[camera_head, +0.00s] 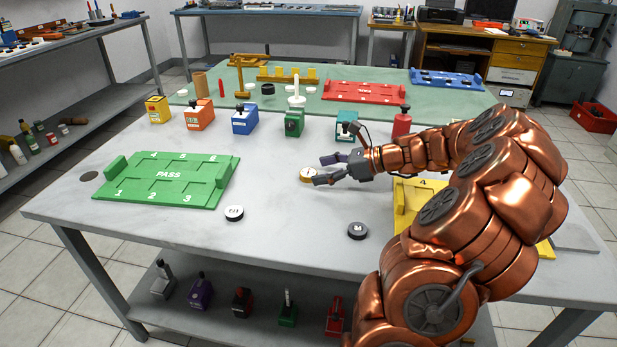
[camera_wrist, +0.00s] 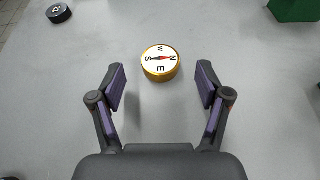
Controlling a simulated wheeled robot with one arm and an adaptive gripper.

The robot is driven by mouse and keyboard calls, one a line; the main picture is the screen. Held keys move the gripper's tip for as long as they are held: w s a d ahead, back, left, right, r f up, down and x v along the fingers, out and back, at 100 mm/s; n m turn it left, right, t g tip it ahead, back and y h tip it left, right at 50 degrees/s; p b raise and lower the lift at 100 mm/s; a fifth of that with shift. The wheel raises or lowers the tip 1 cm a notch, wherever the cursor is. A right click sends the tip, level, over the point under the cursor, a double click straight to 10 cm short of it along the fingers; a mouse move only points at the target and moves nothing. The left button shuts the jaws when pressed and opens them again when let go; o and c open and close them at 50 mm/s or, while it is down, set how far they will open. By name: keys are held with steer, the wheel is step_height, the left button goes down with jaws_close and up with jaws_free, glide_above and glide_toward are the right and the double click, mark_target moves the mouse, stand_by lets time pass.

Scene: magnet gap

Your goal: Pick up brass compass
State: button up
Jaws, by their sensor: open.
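The brass compass (camera_head: 306,174) lies flat on the grey table, left of my gripper's fingertips in the head view. In the wrist view the compass (camera_wrist: 160,62) shows a white dial with letters, a red and dark needle and a gold rim. My gripper (camera_head: 322,170) is open and low over the table. In the wrist view its two fingers (camera_wrist: 160,82) are spread wide, one to each side of the compass, which sits around and slightly beyond the fingertips, centred between them. I see no contact between the fingers and the compass.
A green PASS tray (camera_head: 168,181) is at left and a yellow tray (camera_head: 404,204) at right, partly behind my arm. Several coloured blocks, including a green one (camera_head: 293,124), stand behind. The table around the compass is clear.

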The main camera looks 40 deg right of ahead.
mark_target(310, 173)
steer(key=x, duration=0.3)
steer(key=shift+w+f, duration=0.1)
steer(key=shift+c, duration=0.4)
steer(key=c, duration=1.2)
